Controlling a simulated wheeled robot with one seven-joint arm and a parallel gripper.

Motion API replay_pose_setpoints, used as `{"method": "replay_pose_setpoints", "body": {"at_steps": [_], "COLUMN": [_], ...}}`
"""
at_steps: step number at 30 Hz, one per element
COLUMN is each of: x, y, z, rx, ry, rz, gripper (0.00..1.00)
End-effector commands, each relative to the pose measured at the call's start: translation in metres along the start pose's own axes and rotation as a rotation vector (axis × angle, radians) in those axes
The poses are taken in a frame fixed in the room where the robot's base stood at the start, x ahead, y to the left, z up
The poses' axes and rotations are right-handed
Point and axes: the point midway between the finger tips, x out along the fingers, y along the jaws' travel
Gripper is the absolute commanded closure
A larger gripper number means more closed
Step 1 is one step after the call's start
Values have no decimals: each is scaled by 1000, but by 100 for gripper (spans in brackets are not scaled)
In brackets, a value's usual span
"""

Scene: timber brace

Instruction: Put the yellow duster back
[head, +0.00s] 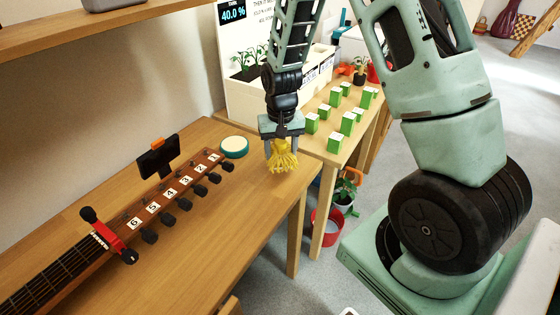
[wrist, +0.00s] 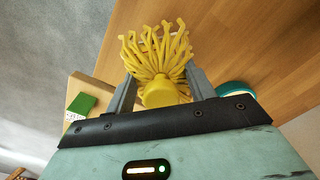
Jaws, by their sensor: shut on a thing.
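The yellow duster (head: 283,161) is a tuft of yellow strands below my gripper (head: 281,146) in the head view, over the right end of the wooden desk (head: 245,202). In the wrist view the duster (wrist: 160,62) sits between the two grey fingers of my gripper (wrist: 160,92), its round yellow base toward the palm and its strands pointing away. The fingers are shut on it. I cannot tell whether the strands touch the desk.
A guitar neck (head: 165,205) with numbered pegs and a clipped-on tuner (head: 158,158) lies on the desk. A teal-rimmed round tin (head: 234,147) stands near the duster. Several green-and-white boxes (head: 335,142) stand on the table behind. A red bucket (head: 326,227) is on the floor.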

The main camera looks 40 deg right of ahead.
Motion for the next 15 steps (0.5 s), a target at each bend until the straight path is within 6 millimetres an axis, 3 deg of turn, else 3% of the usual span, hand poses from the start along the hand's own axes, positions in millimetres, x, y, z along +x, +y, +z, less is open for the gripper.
{"method": "replay_pose_setpoints", "body": {"at_steps": [9,15], "x": [36,39], "y": [0,0], "z": [0,0], "rx": [1,0], "ry": [-2,2], "rz": [1,0], "gripper": [64,64]}}
